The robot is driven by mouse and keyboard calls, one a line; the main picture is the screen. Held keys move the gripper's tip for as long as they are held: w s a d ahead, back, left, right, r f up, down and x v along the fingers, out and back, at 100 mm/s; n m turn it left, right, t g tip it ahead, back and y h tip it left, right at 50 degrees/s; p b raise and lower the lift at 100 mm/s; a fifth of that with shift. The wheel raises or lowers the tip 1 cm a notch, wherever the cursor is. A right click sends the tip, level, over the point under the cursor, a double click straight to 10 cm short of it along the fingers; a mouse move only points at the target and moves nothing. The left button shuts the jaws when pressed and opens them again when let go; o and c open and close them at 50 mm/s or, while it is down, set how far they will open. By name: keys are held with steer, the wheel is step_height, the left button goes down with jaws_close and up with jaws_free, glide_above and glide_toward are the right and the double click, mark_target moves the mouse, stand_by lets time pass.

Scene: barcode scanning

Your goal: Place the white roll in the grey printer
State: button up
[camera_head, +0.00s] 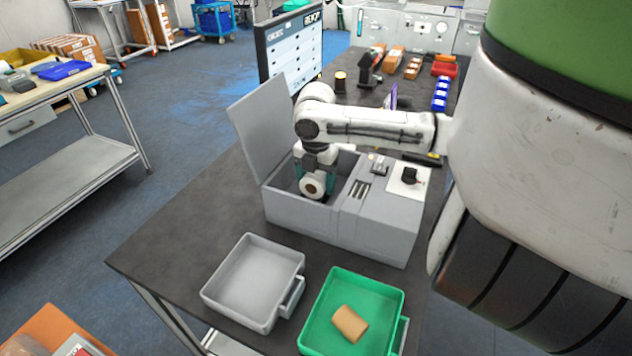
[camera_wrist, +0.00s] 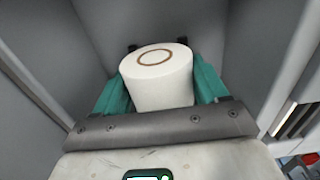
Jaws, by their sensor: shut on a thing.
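The grey printer (camera_head: 310,216) stands on the dark table with its lid (camera_head: 263,127) raised. My gripper (camera_head: 314,172) reaches down into the open bay of the printer. In the wrist view the white roll (camera_wrist: 158,82) sits between the two teal fingers of my gripper (camera_wrist: 158,90), which are shut on its sides. A brown core ring shows on the roll's upper face. Grey bay walls surround the roll. The underside of the roll is hidden, so I cannot tell whether it touches the bay floor.
A grey tray (camera_head: 213,297) stands empty in front of the printer. A green tray (camera_head: 398,297) beside it holds a brown roll (camera_head: 349,324). A monitor (camera_head: 292,50) and several small bins stand behind the printer. The printer's walls are close around my gripper.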

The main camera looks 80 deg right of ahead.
mark_target(317, 189)
steer(key=shift+f, duration=0.6)
steer(key=shift+f, duration=0.25)
steer(key=shift+s+a+f+b, duration=0.1)
steer(key=shift+f+b, duration=0.2)
steer(key=shift+f, duration=0.15)
steer(key=o, duration=1.1)
steer(key=shift+f, duration=0.2)
steer(key=shift+s, duration=0.1)
steer(key=r, duration=1.4)
steer(key=shift+w, duration=0.2)
